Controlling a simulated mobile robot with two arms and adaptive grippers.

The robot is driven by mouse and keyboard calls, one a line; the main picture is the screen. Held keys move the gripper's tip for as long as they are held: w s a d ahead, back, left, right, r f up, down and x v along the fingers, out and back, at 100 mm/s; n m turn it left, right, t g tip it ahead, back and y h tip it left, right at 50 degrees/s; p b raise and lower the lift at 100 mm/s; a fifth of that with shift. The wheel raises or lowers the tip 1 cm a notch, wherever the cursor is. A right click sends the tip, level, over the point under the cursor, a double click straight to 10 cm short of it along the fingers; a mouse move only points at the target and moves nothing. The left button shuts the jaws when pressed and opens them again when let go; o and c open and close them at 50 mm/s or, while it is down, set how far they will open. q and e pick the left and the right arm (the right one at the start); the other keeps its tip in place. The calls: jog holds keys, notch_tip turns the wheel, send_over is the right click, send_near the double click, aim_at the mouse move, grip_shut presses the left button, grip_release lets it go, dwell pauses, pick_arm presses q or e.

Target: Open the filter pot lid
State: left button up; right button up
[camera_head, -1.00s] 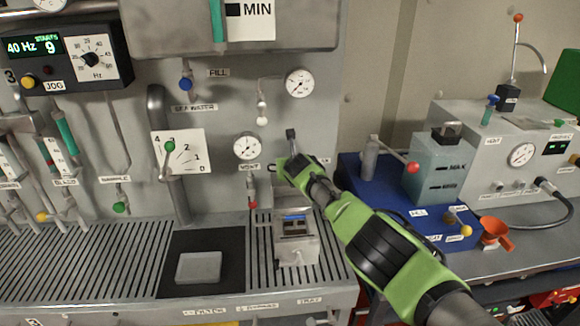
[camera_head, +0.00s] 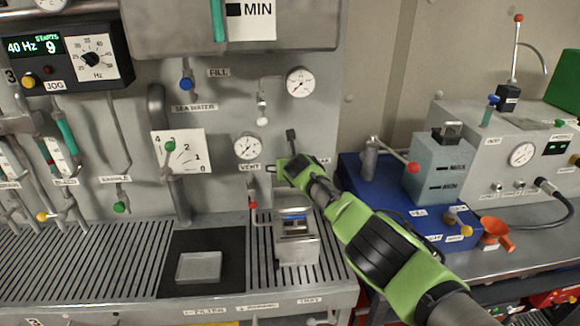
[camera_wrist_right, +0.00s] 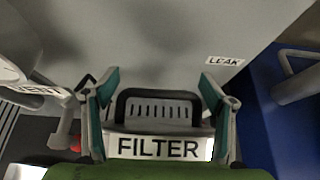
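The filter pot (camera_head: 297,248) is a small grey metal box on the slatted bench, with a dark top part. In the right wrist view its white FILTER label (camera_wrist_right: 157,147) and a black looped handle (camera_wrist_right: 160,95) around a slotted plate show in the middle. The handle looks to be on the lid; I cannot tell whether the lid is closed. My right gripper (camera_head: 284,160) is in front of the panel, above the pot in the picture. In the right wrist view its teal fingers (camera_wrist_right: 160,95) stand apart on either side of the handle, holding nothing. My left gripper is out of view.
A white tray (camera_head: 199,267) sits on a dark plate left of the pot. The VENT gauge (camera_head: 248,147) and a red-tipped valve (camera_head: 252,205) are close left of my gripper. A blue unit (camera_head: 352,195) with a red-knobbed lever (camera_head: 412,168) stands to the right.

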jog(key=shift+s+d+f, duration=0.1)
jog(key=shift+f, duration=0.45)
jog(key=shift+r, duration=0.15)
jog(key=shift+r+v, duration=0.2)
jog(key=shift+v, duration=5.75)
jog(key=shift+r, duration=0.15)
